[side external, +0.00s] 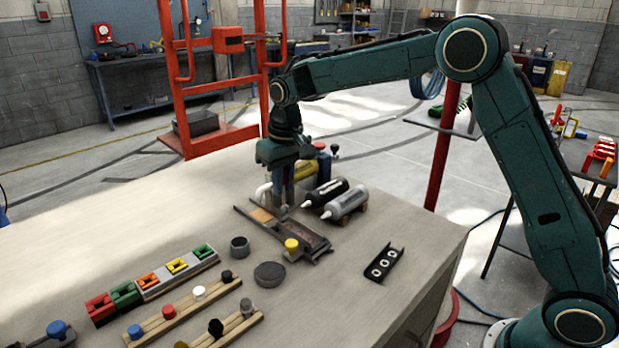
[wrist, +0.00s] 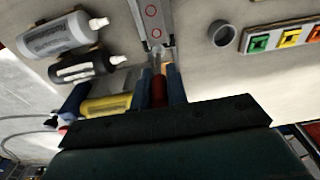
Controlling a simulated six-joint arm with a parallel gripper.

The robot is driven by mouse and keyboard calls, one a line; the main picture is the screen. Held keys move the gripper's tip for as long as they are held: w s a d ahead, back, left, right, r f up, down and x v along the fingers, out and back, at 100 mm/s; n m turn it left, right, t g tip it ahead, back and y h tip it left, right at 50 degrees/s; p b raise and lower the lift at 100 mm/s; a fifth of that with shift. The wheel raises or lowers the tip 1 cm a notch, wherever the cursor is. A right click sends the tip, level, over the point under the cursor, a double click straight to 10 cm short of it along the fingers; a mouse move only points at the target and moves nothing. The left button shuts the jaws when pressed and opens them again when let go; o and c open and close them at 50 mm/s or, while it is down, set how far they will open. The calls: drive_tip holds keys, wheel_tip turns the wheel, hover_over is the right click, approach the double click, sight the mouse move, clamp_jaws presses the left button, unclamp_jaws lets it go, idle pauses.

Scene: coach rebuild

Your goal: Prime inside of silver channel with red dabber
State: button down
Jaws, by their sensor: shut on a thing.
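My gripper (side external: 284,192) points down over the far left end of the silver channel (side external: 318,242). In the wrist view, my gripper (wrist: 160,90) has its blue fingers closed on the red dabber (wrist: 158,92), which stands between them. The dabber is hard to make out in the side view. The silver channel (wrist: 143,12) also shows in the wrist view, open side up, with red ring outlines on its floor. The dabber's tip is close to the channel's near end. I cannot tell whether it touches.
A black bottle (side external: 326,192) and a grey bottle (side external: 346,203) lie right of the channel. A black bracket (side external: 383,264) lies to the right. Racks of coloured blocks (side external: 150,283) and a grey cup (side external: 240,247) are front left.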

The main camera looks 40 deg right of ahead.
drive_tip(key=shift+r, duration=2.3)
drive_tip(key=shift+f, duration=0.1)
drive_tip(key=shift+f, duration=4)
drive_tip(key=shift+s, duration=4.7)
wheel_tip(320, 180, up, 8)
drive_tip(key=shift+w, duration=0.1)
drive_tip(key=shift+w, duration=0.1)
hover_over(284, 205)
drive_tip(key=shift+w+d, duration=0.1)
drive_tip(key=shift+w, duration=0.05)
